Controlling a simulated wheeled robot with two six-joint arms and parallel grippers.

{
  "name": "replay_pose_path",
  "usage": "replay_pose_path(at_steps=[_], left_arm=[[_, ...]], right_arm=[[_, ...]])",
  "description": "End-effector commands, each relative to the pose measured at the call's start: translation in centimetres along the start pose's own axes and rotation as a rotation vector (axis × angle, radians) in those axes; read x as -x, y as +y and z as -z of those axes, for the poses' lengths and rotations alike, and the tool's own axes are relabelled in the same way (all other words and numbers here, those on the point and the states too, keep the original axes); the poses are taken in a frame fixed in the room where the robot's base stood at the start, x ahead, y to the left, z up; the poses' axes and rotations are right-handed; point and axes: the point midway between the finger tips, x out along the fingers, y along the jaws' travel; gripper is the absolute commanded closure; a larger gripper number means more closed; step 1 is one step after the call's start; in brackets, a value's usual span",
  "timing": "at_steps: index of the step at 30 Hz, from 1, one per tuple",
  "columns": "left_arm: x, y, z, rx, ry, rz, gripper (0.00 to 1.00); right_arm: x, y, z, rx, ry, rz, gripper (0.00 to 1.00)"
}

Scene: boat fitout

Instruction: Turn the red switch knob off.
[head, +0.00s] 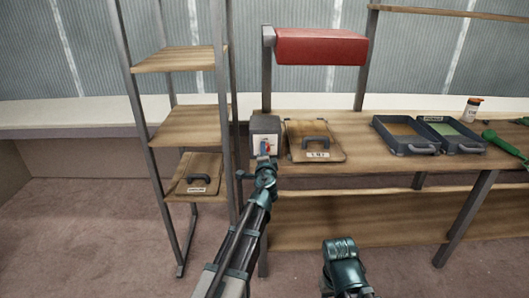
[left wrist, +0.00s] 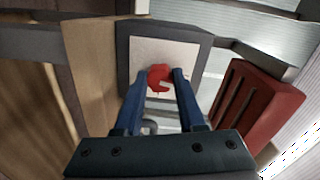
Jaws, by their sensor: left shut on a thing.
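The red switch knob (left wrist: 158,76) sits on a pale plate (left wrist: 185,55) on the front of a grey box. In the head view the box (head: 264,124) stands at the left end of the workbench, and only a bit of red shows at the gripper. My left gripper (head: 264,152) reaches up to the box front. In the left wrist view its two blue fingers (left wrist: 159,82) are on either side of the knob and shut on it. The knob's marks cannot be read. Part of my right arm shows low in the head view, without its fingers.
A clipboard-like wooden panel with a handle (head: 316,143) lies right of the box. Two grey trays (head: 404,148) and an orange-capped bottle (head: 472,110) stand farther right. A red padded bar (head: 321,46) hangs above. A shelf rack (head: 188,128) stands left.

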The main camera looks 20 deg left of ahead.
Motion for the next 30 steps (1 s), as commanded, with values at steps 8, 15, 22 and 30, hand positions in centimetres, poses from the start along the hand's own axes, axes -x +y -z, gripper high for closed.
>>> replay_pose_path(at_steps=[8, 15, 22, 30], left_arm=[[0.09, 0.1, -0.1, 0.137, 0.004, -0.003, 1.0], [0.1, 0.12, -0.1, 0.19, 0.006, -0.004, 1.0], [0.11, 0.13, -0.1, 0.201, 0.007, -0.004, 1.0], [0.12, 0.13, -0.1, 0.201, 0.006, -0.004, 0.58]], right_arm=[[-0.08, -0.01, 0.0, 0.0, 0.0, 0.0, 0.5], [-0.1, -0.01, 0.01, 0.0, 0.0, 0.0, 0.5], [-0.1, -0.01, 0.01, 0.0, 0.0, 0.0, 0.5], [-0.1, -0.01, 0.01, 0.0, 0.0, 0.0, 0.5]])
